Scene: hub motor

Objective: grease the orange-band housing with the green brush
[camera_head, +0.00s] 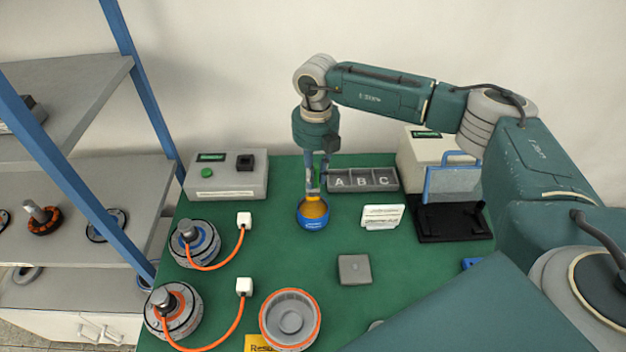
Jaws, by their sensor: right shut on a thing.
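The orange-band housing (290,318), a grey round part with an orange rim, sits on the green table (330,245) at the front. My right gripper (316,182) points straight down at the back middle of the table. It is shut on the green brush (317,180), of which only a thin green strip shows between the fingers. The brush's lower end is at a blue pot (313,217) with yellow-orange grease inside. I cannot tell how deep the bristles sit in it. My left gripper is not in view.
Two motor units (195,243) (173,310) with orange cables stand at the left. A grey bin marked A, B, C (362,180), a white card (382,217) and a grey block (354,269) are nearby. A black stand (450,222) is at the right. A shelf rack (90,180) stands left.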

